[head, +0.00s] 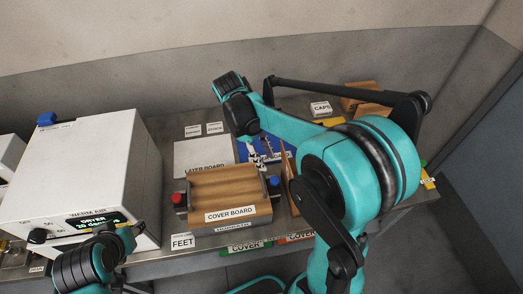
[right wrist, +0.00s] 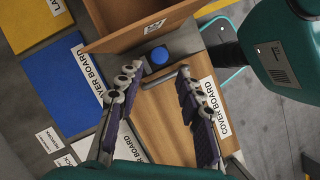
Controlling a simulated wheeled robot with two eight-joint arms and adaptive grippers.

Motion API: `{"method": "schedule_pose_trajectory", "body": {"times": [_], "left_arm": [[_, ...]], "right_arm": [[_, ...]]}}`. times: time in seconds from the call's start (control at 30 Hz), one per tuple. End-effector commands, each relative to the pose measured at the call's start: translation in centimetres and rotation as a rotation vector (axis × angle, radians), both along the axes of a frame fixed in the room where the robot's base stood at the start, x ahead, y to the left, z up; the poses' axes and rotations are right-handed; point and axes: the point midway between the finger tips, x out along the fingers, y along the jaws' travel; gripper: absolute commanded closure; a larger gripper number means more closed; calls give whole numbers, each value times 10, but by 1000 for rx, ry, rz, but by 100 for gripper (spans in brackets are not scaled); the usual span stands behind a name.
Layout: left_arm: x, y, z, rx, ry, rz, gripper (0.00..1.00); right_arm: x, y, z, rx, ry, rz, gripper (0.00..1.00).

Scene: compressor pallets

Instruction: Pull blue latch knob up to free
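The blue latch knob (head: 274,181) stands at the right end of the wooden cover board (head: 225,183) in the head view. In the head view my right gripper (head: 262,158) is just behind the knob. My left gripper (head: 124,238) is low at the left, before the dryer; its fingers are unclear.
A red knob (head: 180,199) is at the board's left end. The white dryer (head: 75,180) stands at left, with another blue knob (head: 46,119) on top. A wooden box (right wrist: 125,25) is close beside the blue knob in the wrist view.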

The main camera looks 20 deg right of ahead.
Motion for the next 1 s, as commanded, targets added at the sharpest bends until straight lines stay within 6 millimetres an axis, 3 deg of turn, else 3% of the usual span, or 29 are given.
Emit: {"method": "schedule_pose_trajectory", "body": {"times": [0.1, 0.3, 0.83, 1.0], "left_arm": [[0, 0, 0, 0, 0, 0, 60], [0, 0, 0, 0, 0, 0, 60], [0, 0, -1, 0, 0, 0, 60], [0, 0, -11, 0, 0, 0, 60]], "right_arm": [[5, 5, 17, 1, 0, 2, 63], [9, 8, 27, 1, 0, 2, 63], [7, 8, 27, 1, -6, -2, 63], [-6, 10, 22, 15, -121, -55, 63]]}}
